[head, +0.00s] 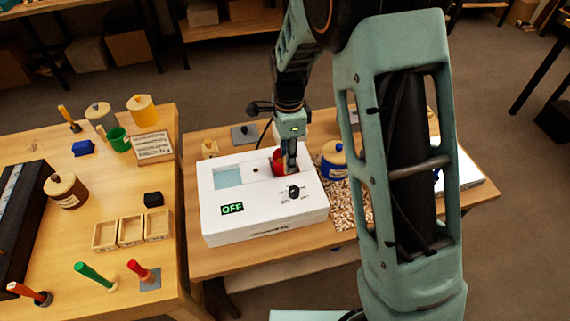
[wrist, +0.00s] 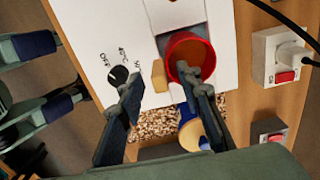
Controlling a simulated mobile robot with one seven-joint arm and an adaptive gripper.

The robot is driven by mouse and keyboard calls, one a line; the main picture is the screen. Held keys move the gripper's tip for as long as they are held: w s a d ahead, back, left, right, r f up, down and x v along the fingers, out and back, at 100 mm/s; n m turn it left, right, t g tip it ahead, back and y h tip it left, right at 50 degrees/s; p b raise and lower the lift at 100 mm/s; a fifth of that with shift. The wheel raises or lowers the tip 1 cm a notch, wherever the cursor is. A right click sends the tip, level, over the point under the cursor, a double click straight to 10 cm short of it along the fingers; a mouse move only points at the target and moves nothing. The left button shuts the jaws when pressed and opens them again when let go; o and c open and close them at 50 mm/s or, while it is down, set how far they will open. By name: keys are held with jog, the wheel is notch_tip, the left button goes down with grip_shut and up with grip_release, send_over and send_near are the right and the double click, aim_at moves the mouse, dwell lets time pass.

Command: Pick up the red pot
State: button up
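The red pot (head: 277,156) sits at a well in the top of the white box (head: 230,212), partly hidden by my gripper in the head view. In the wrist view the red pot (wrist: 190,47) is open-topped, and a small tan block (wrist: 159,75), perhaps its handle, is beside it. My gripper (head: 289,168) is low over the box. In the wrist view my gripper (wrist: 157,88) has its fingers apart, with the tan block between them. The right fingertip overlaps the pot's rim and opening; I cannot tell whether it touches. The left fingertip is over the white top.
The box has a dial (head: 293,191) and a display reading OFF (head: 232,208). A blue pot (head: 334,163) with a tan lid stands right of it, beside wood chips. A socket with a plug (wrist: 284,60) is close by. The left table (head: 90,235) holds jars, trays and tools.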

jog(key=shift+f, duration=0.2)
grip_shut()
dwell(0.5)
